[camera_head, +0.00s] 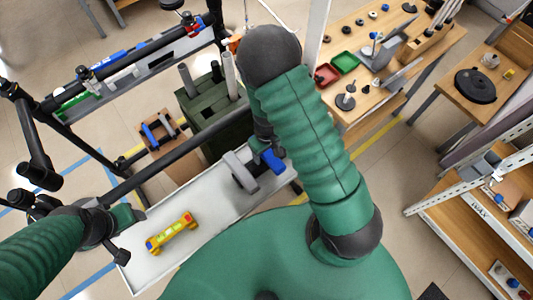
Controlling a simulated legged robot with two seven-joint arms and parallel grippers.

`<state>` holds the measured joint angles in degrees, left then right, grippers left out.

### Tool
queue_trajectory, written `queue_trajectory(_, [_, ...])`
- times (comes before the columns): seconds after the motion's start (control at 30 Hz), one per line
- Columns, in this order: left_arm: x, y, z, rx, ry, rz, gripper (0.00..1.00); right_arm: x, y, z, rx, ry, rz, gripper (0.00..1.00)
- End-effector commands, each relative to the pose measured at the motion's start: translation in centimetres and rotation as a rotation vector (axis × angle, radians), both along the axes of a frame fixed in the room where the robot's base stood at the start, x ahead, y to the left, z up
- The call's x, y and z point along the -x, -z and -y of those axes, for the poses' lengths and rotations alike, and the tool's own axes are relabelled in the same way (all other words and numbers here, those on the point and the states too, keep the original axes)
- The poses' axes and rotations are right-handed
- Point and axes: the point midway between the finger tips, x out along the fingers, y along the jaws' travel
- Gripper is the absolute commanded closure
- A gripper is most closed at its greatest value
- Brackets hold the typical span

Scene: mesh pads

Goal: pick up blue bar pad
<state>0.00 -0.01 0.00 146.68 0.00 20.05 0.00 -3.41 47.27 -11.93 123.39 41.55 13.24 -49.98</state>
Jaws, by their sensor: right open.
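A blue piece (272,160), which looks like the blue bar pad, is at the right end of the pale tray (205,205). My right arm and gripper hide part of it. My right gripper (256,170) is open over that end of the tray, close beside the blue piece; I cannot tell whether they touch. My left gripper (122,236) is over the tray's left end, apart from the blue piece. Its jaw opening is unclear.
A yellow bar pad (172,233) lies on the tray's left part. Beyond are a dark green crate (212,112), a brown box (160,135) with a blue part, and a black rail rack (130,65). A wooden table (385,50) stands at the upper right.

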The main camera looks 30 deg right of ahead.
Motion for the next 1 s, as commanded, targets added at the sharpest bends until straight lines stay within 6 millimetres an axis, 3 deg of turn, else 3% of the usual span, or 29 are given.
queue_trajectory(0.83, [0.0,0.37,0.0,0.0,0.0,0.0,0.41,0.0,0.37,-0.03,0.0,-0.001,0.001,0.35])
queue_trajectory(1.0, [0.01,0.37,0.0,0.0,0.0,0.0,0.41,-0.01,0.37,-0.03,0.0,-0.001,0.001,0.57])
